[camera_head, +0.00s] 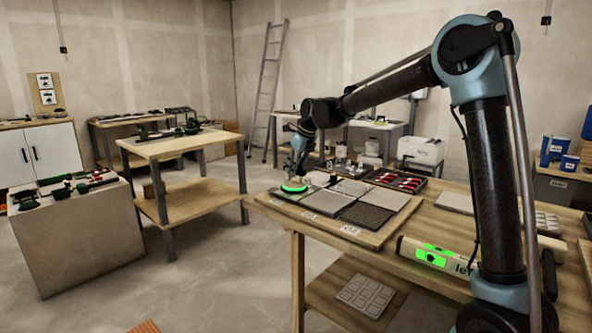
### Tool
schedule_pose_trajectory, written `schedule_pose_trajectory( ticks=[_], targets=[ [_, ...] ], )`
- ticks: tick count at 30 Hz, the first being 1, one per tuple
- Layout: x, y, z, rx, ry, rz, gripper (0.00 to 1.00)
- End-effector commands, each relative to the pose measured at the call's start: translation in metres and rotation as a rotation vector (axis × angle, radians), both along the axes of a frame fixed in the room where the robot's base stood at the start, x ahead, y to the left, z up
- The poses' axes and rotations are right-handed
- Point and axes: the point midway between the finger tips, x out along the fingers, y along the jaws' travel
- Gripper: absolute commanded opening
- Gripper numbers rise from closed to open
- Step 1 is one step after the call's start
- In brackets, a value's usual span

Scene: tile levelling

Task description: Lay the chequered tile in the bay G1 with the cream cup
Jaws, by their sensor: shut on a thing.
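My gripper (297,172) is at the far left end of the wooden table, over the back left part of a tile board (385,232). It is shut on a small cup-like tool with a glowing green ring (294,187) at its foot. The tool's own colour is hard to make out. The ring is low over the board; I cannot tell whether it touches a tile. The board holds light grey tiles (327,202) and a dark, finely patterned one (365,216). White labels (349,230) line its front edge, too small to read. I cannot make out the chequered tile for certain.
A black tray (418,190) with red-and-white pieces lies behind the board. A pale level-like box (431,257) with green panels lies at the table's front. Flat pale slabs (457,202) lie to the right. A separate wooden table (178,144) stands left, with open floor between.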

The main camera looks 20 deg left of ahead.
Motion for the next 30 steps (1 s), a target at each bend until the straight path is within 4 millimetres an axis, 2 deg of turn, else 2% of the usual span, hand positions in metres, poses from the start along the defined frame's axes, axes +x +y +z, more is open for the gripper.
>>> schedule_pose_trajectory(
  ticks=[13, 14, 16, 17, 26, 30],
  targets=[
    [0.0000, 0.0001, -0.0021, 0.000, 0.000, 0.000, 0.00],
    [0.0000, 0.0000, -0.0022, 0.000, 0.000, 0.000, 0.22],
    [0.0000, 0.0001, -0.0022, 0.000, 0.000, 0.000, 0.38],
    [0.0000, 0.0001, -0.0022, 0.000, 0.000, 0.000, 0.41],
    [0.0001, 0.0000, -0.0024, 0.000, 0.000, 0.000, 0.41],
    [-0.0006, -0.0025, 0.0037, 0.000, 0.000, 0.000, 0.41]
  ],
)
